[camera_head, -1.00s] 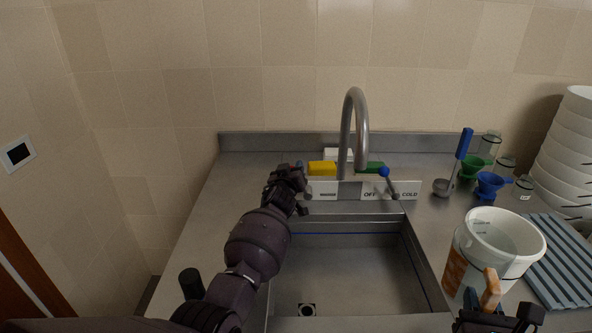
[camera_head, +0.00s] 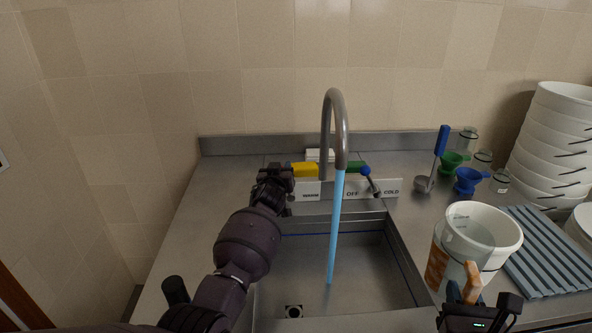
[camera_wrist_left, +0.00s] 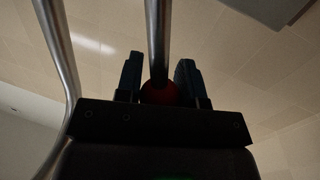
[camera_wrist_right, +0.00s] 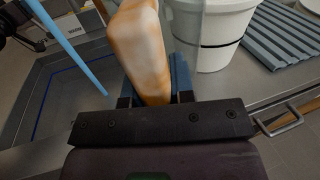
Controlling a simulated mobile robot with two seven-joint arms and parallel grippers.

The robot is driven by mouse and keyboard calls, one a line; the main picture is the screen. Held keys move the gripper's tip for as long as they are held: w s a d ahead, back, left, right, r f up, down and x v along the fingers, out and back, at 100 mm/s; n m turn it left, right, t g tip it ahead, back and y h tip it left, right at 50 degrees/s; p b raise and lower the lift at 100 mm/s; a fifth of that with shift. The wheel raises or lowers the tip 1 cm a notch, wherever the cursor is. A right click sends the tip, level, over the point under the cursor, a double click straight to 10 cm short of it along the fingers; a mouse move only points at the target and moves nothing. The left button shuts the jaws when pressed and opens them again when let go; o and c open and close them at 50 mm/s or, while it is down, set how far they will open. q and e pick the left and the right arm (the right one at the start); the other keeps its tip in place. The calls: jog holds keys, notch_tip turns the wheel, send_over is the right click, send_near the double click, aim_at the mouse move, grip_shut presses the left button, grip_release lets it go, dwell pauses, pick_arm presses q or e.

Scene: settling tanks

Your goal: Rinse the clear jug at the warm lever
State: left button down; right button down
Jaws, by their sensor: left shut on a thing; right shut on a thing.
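The jug (camera_head: 478,237), pale and see-through with orange patches and an orange handle (camera_wrist_right: 143,50), is at the right of the sink, upright or nearly so. My right gripper (camera_wrist_right: 155,88) is shut on that handle. I cannot tell whether the jug touches the counter. My left gripper (camera_head: 273,178) is at the left end of the tap's label strip, shut on the warm lever, whose red knob (camera_wrist_left: 160,92) sits between the fingers in the left wrist view. The gripper hides the lever in the head view. A blue water stream (camera_head: 335,230) falls from the tap (camera_head: 341,125) into the sink.
The sink basin (camera_head: 375,285) is empty apart from the water. The cold lever (camera_head: 370,182) has a blue knob. A ribbed blue-grey mat (camera_head: 555,255), funnels, small jars, a blue-handled ladle (camera_head: 438,155) and stacked white bowls (camera_head: 555,140) stand at the right.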

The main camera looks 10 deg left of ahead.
pick_arm(q)
jog(key=c, duration=0.8)
grip_release()
jog(key=shift+o, duration=0.2)
jog(key=shift+s, duration=0.1)
pick_arm(e)
jog(key=shift+r, duration=0.1)
pick_arm(q)
jog(key=shift+s, duration=0.25)
pick_arm(e)
jog(key=shift+r, duration=0.15)
jog(key=shift+r+p, duration=0.9)
jog(key=shift+p, duration=0.05)
pick_arm(q)
jog(key=s, duration=1.1)
jog(key=shift+s+d+r, duration=0.15)
jog(key=shift+d+r, duration=0.1)
jog(key=shift+d, duration=0.2)
